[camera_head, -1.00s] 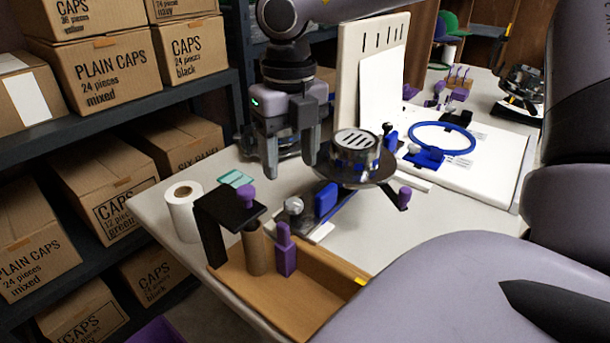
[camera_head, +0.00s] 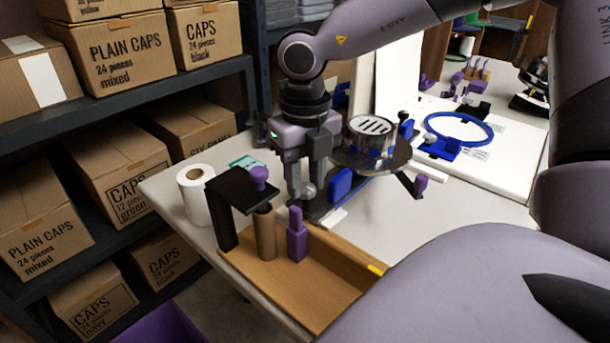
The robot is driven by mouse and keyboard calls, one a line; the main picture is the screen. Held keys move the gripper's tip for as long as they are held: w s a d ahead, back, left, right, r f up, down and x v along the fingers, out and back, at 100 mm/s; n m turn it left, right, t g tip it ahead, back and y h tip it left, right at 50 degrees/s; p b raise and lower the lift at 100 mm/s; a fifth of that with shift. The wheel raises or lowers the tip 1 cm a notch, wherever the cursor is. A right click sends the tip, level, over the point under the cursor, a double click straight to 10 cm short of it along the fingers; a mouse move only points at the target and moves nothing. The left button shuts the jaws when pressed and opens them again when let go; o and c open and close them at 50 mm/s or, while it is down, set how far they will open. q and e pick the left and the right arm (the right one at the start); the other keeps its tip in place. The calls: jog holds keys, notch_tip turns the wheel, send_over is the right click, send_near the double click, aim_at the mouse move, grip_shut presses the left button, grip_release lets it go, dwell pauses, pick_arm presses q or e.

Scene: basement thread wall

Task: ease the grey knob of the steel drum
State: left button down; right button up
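The steel drum (camera_head: 370,134) with a slotted top stands on a dark round plate at the middle of the table. The grey knob (camera_head: 307,191), a round ball, is at the lower left of the drum, beside a blue block (camera_head: 341,184). My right gripper (camera_head: 307,192) points down over it, one finger on each side. The fingers look closed onto the knob, though their contact is partly hidden. The knob's stem and base are mostly hidden behind the fingers and a purple post. My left gripper is out of view.
A black bracket (camera_head: 227,187) with a purple knob (camera_head: 259,175), a brown tube (camera_head: 265,234) and a purple post (camera_head: 297,238) stand close in front. A wooden tray (camera_head: 335,285) lies along the near edge. A white roll (camera_head: 195,197) stands left.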

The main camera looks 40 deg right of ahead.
jog(key=shift+c, duration=0.7)
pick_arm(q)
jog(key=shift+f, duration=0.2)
pick_arm(e)
jog(key=shift+n, duration=0.3)
jog(key=shift+f+n+b, duration=0.1)
jog(key=shift+n+b, duration=0.65)
jog(key=shift+n, duration=0.15)
jog(key=n+b, duration=0.1)
jog(key=n, duration=0.3)
jog(key=shift+a, duration=0.1)
jog(key=n, duration=0.6)
jog(key=shift+a+b, duration=0.1)
jog(key=shift+b, duration=0.3)
jog(key=n, duration=0.2)
jog(key=shift+n, duration=0.4)
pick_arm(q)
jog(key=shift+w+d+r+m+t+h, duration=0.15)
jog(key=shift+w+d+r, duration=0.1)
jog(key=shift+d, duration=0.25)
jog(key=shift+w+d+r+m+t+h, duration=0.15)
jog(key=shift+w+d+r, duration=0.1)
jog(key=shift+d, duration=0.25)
pick_arm(e)
jog(key=shift+n, duration=0.8)
